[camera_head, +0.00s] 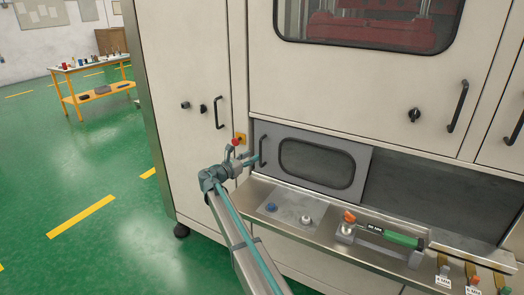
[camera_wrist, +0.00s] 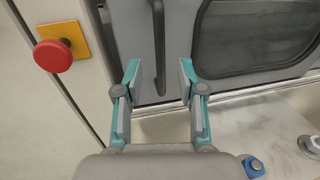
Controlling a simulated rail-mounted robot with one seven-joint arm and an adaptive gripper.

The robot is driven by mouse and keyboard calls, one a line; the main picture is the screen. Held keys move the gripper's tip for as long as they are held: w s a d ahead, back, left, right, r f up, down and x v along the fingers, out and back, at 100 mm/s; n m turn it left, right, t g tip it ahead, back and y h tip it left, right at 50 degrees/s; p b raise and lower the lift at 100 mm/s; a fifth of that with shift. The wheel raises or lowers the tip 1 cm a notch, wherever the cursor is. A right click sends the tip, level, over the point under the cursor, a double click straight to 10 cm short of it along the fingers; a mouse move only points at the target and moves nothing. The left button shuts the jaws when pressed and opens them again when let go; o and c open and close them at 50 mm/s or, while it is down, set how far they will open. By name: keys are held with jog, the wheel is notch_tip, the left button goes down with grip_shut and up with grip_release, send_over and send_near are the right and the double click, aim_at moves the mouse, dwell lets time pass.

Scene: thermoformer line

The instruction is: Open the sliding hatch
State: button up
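The sliding hatch (camera_head: 355,158) is a grey panel with a dark rounded window, at the left of a wide bay in the cream machine front. To its right the bay shows a dark grey surface (camera_head: 440,195); I cannot tell how deep it is. The hatch's dark vertical handle (camera_head: 263,151) is near its left edge. My gripper (camera_head: 254,161) is at this handle. In the wrist view my gripper (camera_wrist: 159,78) is open, with its fingertips left and right of the handle (camera_wrist: 159,40). No finger visibly touches the handle.
A red emergency button (camera_wrist: 53,56) on a yellow plate is left of the gripper. A metal ledge (camera_head: 255,196) runs below the hatch, with a blue knob (camera_head: 271,207) and a green-handled tool (camera_head: 402,238). Green floor is clear at left.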

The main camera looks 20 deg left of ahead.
jog(key=p, duration=0.2)
send_over(260, 166)
jog(key=shift+w, duration=0.35)
jog(key=shift+c, duration=0.2)
grip_shut()
